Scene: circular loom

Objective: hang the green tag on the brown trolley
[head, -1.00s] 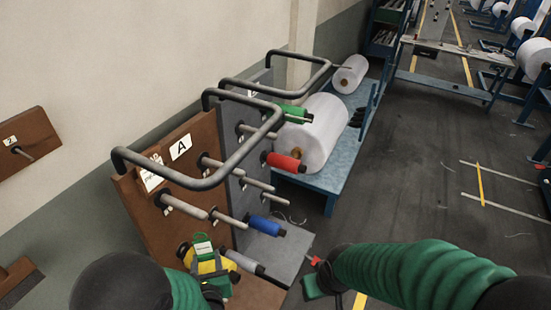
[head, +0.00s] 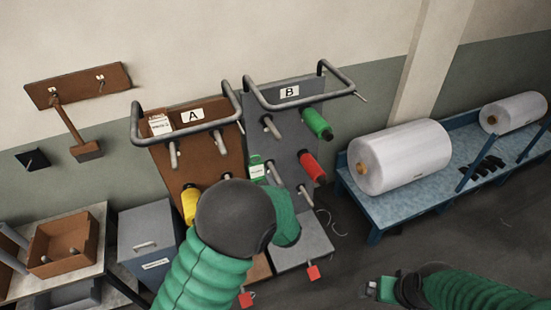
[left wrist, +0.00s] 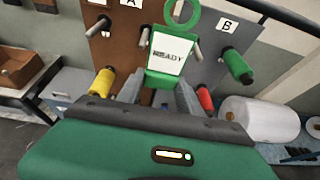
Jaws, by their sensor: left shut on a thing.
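The green tag (left wrist: 166,54) has a ring at its top and a white "READY" label. It stands upright between the fingers of my left gripper (left wrist: 158,94), which is shut on it. In the head view the tag (head: 257,169) shows just above my left arm, in front of the seam between the two trolleys; the fingers are hidden there. The brown trolley (head: 192,152) has an upright panel marked A, with bare pegs, a yellow spool and a bent grey handle. The tag is apart from its pegs. My right gripper (head: 382,289) is low at right, its jaws unclear.
The grey trolley (head: 286,136), marked B, stands close at right with green and red spools. A blue bench (head: 393,208) carries white rolls. A brown rack (head: 78,86) hangs on the wall at left. Dark floor is clear at lower right.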

